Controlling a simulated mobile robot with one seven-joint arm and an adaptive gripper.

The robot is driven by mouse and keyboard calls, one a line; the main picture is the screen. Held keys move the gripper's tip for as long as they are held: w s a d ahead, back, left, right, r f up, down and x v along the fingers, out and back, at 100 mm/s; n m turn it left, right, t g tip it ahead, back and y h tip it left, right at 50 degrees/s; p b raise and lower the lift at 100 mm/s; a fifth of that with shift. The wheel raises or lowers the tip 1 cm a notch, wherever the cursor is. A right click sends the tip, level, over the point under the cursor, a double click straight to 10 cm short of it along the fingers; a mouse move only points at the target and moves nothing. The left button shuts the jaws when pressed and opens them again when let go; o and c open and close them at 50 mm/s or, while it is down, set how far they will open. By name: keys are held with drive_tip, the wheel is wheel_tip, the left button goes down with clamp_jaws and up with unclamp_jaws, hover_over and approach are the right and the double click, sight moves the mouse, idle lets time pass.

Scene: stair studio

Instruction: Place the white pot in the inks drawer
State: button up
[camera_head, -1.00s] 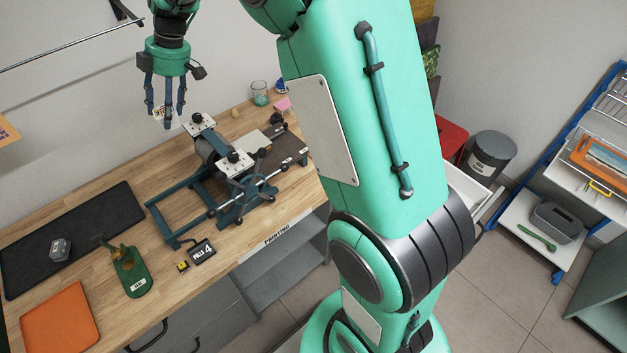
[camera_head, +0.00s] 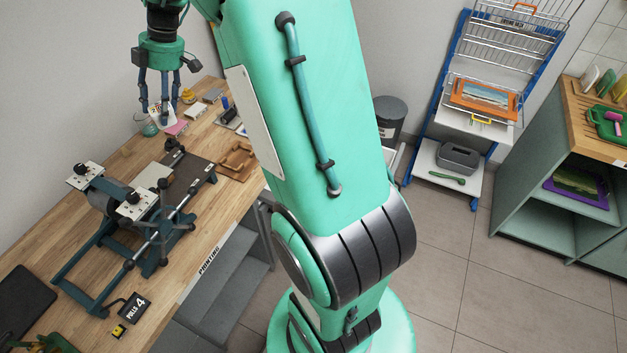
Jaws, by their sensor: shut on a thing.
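My gripper (camera_head: 154,116) hangs at the upper left, above the far end of the wooden worktable. Its blue-grey fingers point down and are shut on a small whitish thing (camera_head: 157,119), mostly hidden between the fingers; it looks like the white pot, but it is too small to be sure. A pale open drawer or tray edge (camera_head: 397,160) shows just right of my arm, largely hidden behind it. I cannot read a label on it, so I cannot tell whether it is the inks drawer.
A printing press (camera_head: 130,220) stands on the worktable (camera_head: 210,220). A pink block, glass jar and small items lie beneath my gripper. A dark bin (camera_head: 390,115), a blue-framed rack (camera_head: 455,125) and a green cabinet (camera_head: 530,190) stand right. The tiled floor between is clear.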

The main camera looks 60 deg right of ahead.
drive_tip(key=shift+m, duration=0.9)
drive_tip(key=s+d, duration=1)
drive_tip(key=d, duration=0.1)
drive_tip(key=shift+s+d, duration=0.25)
drive_tip(key=s+d+m+t+h+b, duration=0.15)
drive_tip(key=s+d, duration=0.25)
drive_tip(key=s, duration=0.9)
drive_tip(key=s+d+f+m, duration=0.15)
drive_tip(key=s+d, duration=0.35)
drive_tip(key=s, duration=0.8)
drive_tip(key=s+d+m+t+b, duration=0.1)
drive_tip(key=s+d+m, duration=0.25)
drive_tip(key=s, duration=0.95)
drive_tip(key=shift+n+g, duration=0.25)
drive_tip(key=shift+n, duration=0.2)
drive_tip(key=f, duration=3.7)
drive_tip(key=shift+w+d+p, duration=0.15)
drive_tip(key=shift+w+p, duration=0.15)
drive_tip(key=shift+f+b, duration=0.6)
drive_tip(key=shift+f, duration=2.5)
